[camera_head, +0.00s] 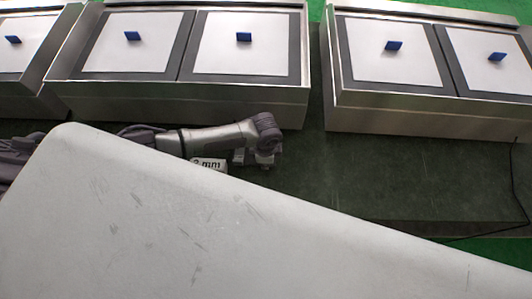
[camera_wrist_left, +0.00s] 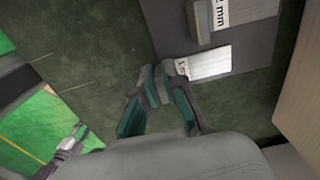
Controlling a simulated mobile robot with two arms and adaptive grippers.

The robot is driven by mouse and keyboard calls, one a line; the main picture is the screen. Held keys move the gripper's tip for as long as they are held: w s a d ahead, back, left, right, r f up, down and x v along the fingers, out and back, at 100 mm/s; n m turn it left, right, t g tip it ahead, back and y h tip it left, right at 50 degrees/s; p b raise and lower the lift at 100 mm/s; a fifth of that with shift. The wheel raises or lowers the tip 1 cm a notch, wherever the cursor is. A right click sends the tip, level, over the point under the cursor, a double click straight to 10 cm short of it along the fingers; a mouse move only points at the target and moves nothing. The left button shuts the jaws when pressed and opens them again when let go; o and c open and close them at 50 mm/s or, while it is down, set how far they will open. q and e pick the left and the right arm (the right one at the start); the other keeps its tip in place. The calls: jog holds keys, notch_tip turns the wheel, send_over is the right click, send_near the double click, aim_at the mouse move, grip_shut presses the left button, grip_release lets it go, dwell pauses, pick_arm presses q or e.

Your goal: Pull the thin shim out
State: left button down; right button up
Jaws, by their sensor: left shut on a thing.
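A thin, shiny metal shim (camera_wrist_left: 210,63) with a white label at its near end shows in the left wrist view. The label reads as a 1, the rest unclear. My left gripper (camera_wrist_left: 165,72) is shut on the labelled end of this shim. In the head view my left gripper (camera_head: 255,160) is low behind the large pale panel, and the shim cannot be made out. My right gripper (camera_wrist_left: 78,134) seems to show small at the lower left of the left wrist view; its jaws are too small to judge.
A thicker block labelled "2 mm" (camera_wrist_left: 222,18) lies beside the shim; its label (camera_head: 209,165) shows in the head view. Metal cases (camera_head: 180,100) with white panels and blue tabs stand behind. A large pale panel (camera_head: 180,230) fills the foreground.

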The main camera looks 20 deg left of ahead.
pick_arm(q)
jog(key=shift+s+d, duration=0.1)
jog(key=shift+s, duration=0.15)
jog(key=c, duration=1.2)
grip_release()
jog(key=shift+c, duration=0.2)
jog(key=shift+r, duration=0.1)
notch_tip(320, 180, up, 12)
